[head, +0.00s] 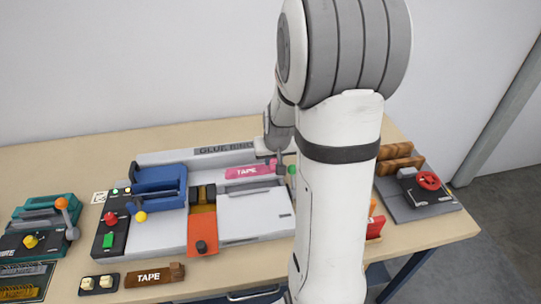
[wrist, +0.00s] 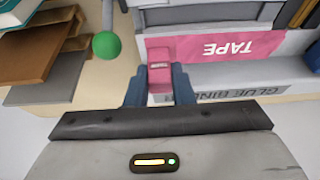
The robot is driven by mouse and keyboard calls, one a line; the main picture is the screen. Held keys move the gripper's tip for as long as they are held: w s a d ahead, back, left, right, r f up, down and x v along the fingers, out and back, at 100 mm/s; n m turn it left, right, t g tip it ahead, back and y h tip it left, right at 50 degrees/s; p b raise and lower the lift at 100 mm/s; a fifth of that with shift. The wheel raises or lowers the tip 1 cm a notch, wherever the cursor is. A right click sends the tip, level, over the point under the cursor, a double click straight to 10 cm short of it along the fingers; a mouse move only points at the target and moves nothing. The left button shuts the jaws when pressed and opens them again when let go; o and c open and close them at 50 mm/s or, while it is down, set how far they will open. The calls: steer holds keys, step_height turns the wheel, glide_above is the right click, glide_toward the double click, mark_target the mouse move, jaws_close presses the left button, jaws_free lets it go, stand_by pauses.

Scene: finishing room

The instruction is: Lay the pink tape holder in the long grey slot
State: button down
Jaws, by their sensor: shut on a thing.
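The pink tape holder (head: 250,171), lettered TAPE, lies lengthwise along the long grey slot (head: 212,163) of the glue binder, behind its white plate. Whether it rests on the slot floor or hangs just above it I cannot tell. My gripper (head: 279,164) is at its right end in the head view. In the wrist view the blue fingers of my gripper (wrist: 160,88) are shut on the pink end block of the tape holder (wrist: 220,47). The holder runs level along the grey strip there. My arm hides the binder's right end in the head view.
A green ball knob (wrist: 106,45) stands close beside my gripper. A blue clamp (head: 158,187) and an orange block (head: 202,228) sit on the binder. A brown TAPE holder (head: 155,276) lies at the front. A machine with a red handwheel (head: 429,181) is at the right.

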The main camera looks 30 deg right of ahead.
mark_target(274, 169)
steer(key=shift+f+b, duration=1.7)
steer(key=shift+f, duration=1.05)
steer(key=shift+b, duration=0.3)
steer(key=shift+f+b, duration=0.65)
steer(key=c, duration=1.5)
jaws_free()
steer(key=shift+d+r, duration=0.1)
steer(key=shift+c, duration=0.2)
steer(key=p+v, duration=0.6)
steer(key=v, duration=0.5)
steer(key=shift+p, duration=0.3)
steer(key=shift+r, duration=0.1)
